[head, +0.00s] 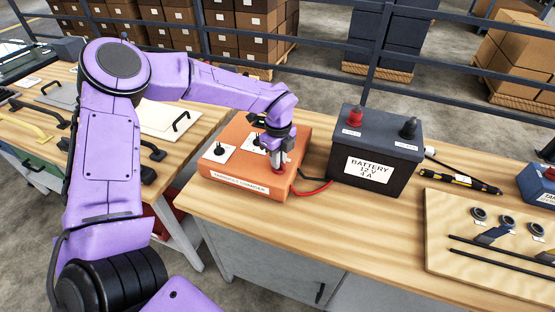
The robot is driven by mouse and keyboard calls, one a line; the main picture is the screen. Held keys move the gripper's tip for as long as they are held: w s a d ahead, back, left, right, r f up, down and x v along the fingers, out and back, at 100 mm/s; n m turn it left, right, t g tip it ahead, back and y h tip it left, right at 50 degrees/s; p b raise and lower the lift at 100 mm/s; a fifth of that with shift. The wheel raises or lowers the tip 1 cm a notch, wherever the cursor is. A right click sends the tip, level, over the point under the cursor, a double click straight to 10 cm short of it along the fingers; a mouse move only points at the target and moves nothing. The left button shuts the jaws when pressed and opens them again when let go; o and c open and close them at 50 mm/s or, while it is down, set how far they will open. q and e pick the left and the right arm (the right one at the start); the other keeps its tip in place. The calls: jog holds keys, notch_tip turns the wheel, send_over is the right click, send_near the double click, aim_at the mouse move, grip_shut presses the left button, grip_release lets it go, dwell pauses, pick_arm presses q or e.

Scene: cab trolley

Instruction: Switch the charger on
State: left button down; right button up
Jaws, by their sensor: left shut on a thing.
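The charger (232,183) is a low orange box with a labelled front, standing on the wooden bench. Its top carries two white plates with dark knobs; the left knob (219,148) shows clearly, and the other is partly behind my gripper. My left gripper (279,162) points down at the right end of the charger's top. It is shut on a small red part there, mostly hidden by the fingers, so I cannot tell its position. The battery (375,150), dark with a red and a black terminal, stands to the right of the charger. My right gripper is not in view.
Red and black leads (313,187) lie between charger and battery. A yellow and black pen-like tool (462,179) lies right of the battery. A wooden board (450,225) with several parts is farther right. A dark railing (420,92) runs behind. The bench front is clear.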

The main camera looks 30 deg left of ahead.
pick_arm(q)
jog(key=m, duration=0.3)
jog(key=shift+s+f, duration=0.15)
jog(key=shift+f, duration=0.05)
jog(key=m, duration=0.3)
jog(key=shift+m, duration=0.3)
jog(key=m, duration=0.3)
jog(key=shift+p, duration=0.3)
jog(key=shift+m+p, duration=0.3)
jog(key=shift+m, duration=1.4)
jog(key=c, duration=1.2)
grip_release()
jog(key=shift+c, duration=0.2)
jog(key=shift+o, duration=0.5)
